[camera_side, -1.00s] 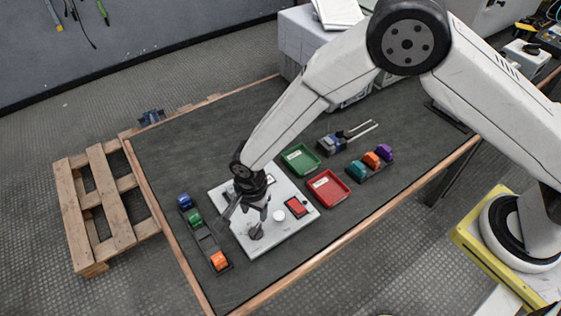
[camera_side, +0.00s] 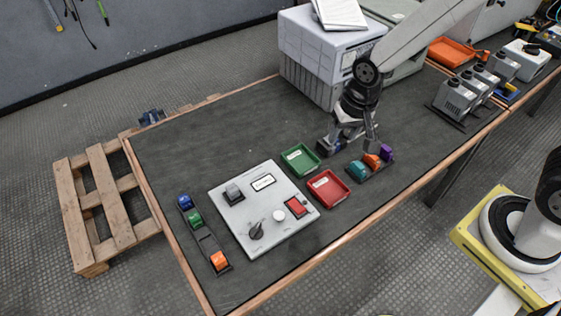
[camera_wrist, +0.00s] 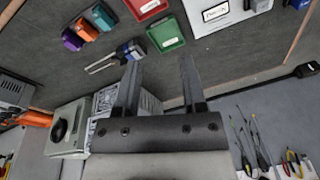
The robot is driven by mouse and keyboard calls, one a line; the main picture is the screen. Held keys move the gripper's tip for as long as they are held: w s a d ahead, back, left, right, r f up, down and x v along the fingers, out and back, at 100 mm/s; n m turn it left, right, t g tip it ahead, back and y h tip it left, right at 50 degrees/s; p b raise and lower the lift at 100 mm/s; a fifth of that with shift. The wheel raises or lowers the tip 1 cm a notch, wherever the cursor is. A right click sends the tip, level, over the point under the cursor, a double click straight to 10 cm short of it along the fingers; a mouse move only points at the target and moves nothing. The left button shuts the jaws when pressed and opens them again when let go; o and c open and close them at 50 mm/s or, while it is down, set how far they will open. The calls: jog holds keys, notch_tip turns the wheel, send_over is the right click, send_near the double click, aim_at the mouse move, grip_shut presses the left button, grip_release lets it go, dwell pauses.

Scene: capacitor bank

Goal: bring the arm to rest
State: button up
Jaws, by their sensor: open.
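My gripper (camera_side: 352,135) is above the dark bench, between the green tray and the row of coloured capacitors in the side view. In the wrist view my gripper (camera_wrist: 158,80) has its two fingers apart with nothing between them. A blue-and-grey tool with two metal prongs (camera_wrist: 125,54) lies beyond the left fingertip there. In the side view my gripper mostly hides this tool.
A panel (camera_side: 232,221) with switches and a red display lies on the bench. Green (camera_side: 300,160) and red (camera_side: 329,189) trays sit beside it. Teal, orange and purple capacitors (camera_side: 371,161) stand nearby. A grey instrument (camera_side: 322,60) stands behind. The bench's left rear is clear.

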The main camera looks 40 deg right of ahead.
jog(key=s+d+r+n, duration=0.3)
jog(key=s+d, duration=0.4)
jog(key=shift+n+t, duration=0.4)
